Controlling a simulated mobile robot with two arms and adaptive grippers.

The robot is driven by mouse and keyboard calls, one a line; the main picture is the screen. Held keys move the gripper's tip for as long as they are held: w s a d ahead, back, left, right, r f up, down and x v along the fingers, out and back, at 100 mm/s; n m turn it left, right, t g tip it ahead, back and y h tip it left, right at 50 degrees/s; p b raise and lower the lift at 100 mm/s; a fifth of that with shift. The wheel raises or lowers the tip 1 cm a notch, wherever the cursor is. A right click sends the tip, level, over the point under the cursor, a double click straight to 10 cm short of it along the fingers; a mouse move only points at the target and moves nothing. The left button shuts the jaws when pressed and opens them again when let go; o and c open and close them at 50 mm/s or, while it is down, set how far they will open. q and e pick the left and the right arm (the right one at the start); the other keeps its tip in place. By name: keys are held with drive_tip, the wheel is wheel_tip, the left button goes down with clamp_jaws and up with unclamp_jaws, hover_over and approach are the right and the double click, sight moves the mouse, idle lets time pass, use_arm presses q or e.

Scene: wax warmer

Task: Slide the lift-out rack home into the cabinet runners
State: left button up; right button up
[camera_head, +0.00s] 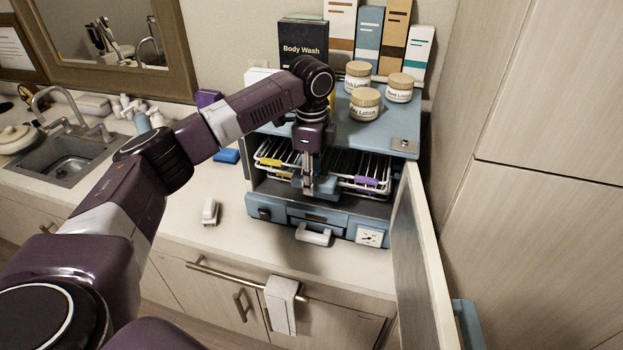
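The blue cabinet (270,213) stands on the counter with its front open and its door (420,262) swung out to the right. The white wire lift-out rack (372,188) is at the cabinet opening, with a yellow tag at left and a purple tag at right. How deep it sits and the runners cannot be made out. My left gripper (308,186) points down at the middle of the rack's front, over a blue part there. Its fingers are too small and covered to tell whether they grip it. My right gripper is not in view.
Several lotion jars (365,104) stand on the cabinet top, with a Body Wash box (303,44) and upright cartons behind. A small white object (210,212) lies on the counter at left. A sink (72,158) is further left. Tall wood panels close off the right.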

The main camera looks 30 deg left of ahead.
use_arm(q)
drive_tip(key=shift+w+r, duration=0.1)
drive_tip(key=shift+r, duration=0.05)
idle(0.5)
drive_tip(key=shift+r, duration=3.3)
wheel_tip(320, 180, up, 8)
drive_tip(key=shift+s, duration=0.2)
